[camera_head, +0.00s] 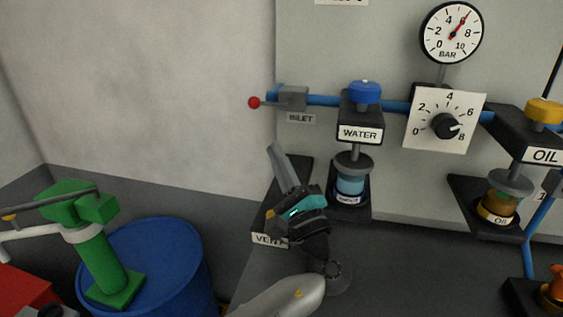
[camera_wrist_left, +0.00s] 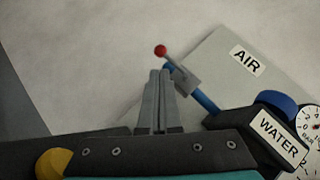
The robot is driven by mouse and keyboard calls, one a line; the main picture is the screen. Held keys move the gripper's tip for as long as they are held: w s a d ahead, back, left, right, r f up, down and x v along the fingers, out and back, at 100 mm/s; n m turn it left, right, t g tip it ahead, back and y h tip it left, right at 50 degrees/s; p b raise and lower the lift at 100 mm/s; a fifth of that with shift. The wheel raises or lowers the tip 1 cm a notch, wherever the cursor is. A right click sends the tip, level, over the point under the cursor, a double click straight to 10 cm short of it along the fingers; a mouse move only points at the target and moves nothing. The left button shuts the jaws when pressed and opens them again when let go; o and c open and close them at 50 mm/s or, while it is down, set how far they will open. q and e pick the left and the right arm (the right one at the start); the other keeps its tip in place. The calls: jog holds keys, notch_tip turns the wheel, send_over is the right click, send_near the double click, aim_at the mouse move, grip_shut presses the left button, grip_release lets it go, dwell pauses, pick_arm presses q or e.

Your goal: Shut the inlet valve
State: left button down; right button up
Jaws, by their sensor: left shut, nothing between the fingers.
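The inlet valve (camera_head: 293,98) is a grey block on the blue pipe on the wall panel, above an INLET label (camera_head: 300,118). Its lever ends in a red ball (camera_head: 254,103) and points left, roughly in line with the pipe. My left gripper (camera_head: 274,148) is shut and empty, below the valve, its fingers pointing up. The left wrist view shows the fingertips (camera_wrist_left: 158,74) close below the red ball (camera_wrist_left: 160,51) and left of the valve block (camera_wrist_left: 187,82). They appear apart from the lever, though the exact gap is unclear. My right gripper is out of view.
Right of the valve are the WATER unit (camera_head: 360,133) with a blue knob, a numbered dial (camera_head: 446,122), a pressure gauge (camera_head: 451,33) and the OIL unit (camera_head: 540,153). A blue drum (camera_head: 170,260) and green pump (camera_head: 103,250) stand lower left. The wall left of the valve is bare.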

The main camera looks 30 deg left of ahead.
aim_at(255, 105)
pick_arm(q)
jog(key=x, duration=0.9)
jog(key=shift+w+a+p, duration=0.15)
jog(key=shift+a+p, duration=0.05)
jog(key=shift+p, duration=0.2)
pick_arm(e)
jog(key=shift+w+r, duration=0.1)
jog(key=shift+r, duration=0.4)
